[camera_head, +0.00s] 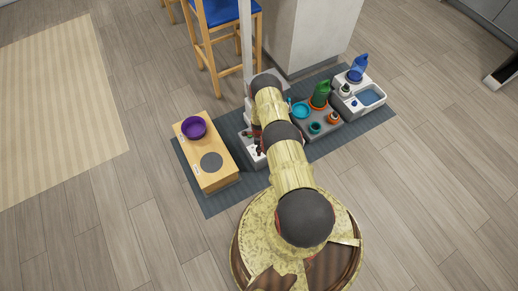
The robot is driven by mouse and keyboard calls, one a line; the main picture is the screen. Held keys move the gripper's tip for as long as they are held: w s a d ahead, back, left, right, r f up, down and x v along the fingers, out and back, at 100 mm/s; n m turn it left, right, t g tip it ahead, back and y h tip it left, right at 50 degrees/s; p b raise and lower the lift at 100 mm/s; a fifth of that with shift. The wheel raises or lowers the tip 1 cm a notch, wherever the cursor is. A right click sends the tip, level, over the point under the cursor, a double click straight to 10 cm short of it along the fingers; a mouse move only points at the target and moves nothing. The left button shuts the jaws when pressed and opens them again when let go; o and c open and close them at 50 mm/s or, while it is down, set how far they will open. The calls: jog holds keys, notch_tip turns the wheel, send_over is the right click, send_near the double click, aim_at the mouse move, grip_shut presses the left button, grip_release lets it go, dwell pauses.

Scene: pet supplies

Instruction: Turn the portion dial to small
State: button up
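A light grey-white unit (250,145) stands on the dark mat, mostly hidden behind my arm. Small dark marks show on it, but I cannot make out the portion dial or any size label. My gripper (259,149) is a small dark shape beside my arm, over or against this unit. Its fingers are too small and too covered to show whether they are open or shut, or whether they touch anything.
The dark mat (216,200) also holds a wooden stand (221,176) with a purple bowl (194,127), a grey tray (327,130) with a green bottle (320,94), and a white water unit (378,82) with a blue bottle (357,68). A blue-seated stool (212,50) stands behind.

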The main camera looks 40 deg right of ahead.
jog(key=shift+c, duration=0.2)
jog(key=c, duration=1.1)
